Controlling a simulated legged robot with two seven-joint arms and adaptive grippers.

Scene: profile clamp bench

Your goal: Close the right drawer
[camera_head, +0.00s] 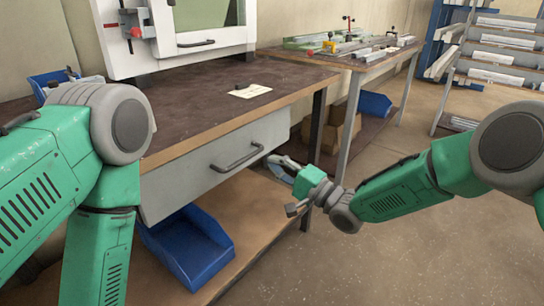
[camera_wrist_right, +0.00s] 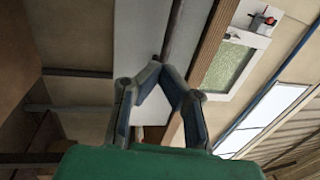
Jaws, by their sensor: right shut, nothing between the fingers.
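The drawer (camera_head: 190,178) has a light grey front with a dark bar handle (camera_head: 246,153), under the brown worktop. Its front looks close to the worktop edge; I cannot tell whether it stands slightly open. In the right wrist view, the gripper's fingertips (camera_wrist_right: 163,68) meet in front of a pale panel (camera_wrist_right: 139,35) that looks like the drawer front. My left arm hides the bench's left part; its gripper is out of view.
The worktop (camera_head: 185,118) carries a paper (camera_head: 250,91) and a white machine cabinet (camera_head: 180,45). A blue bin (camera_head: 188,250) sits on the lower shelf. A second table (camera_head: 345,62) with clamps stands behind. A bench leg (camera_head: 319,110) is near my right gripper. Floor at right is clear.

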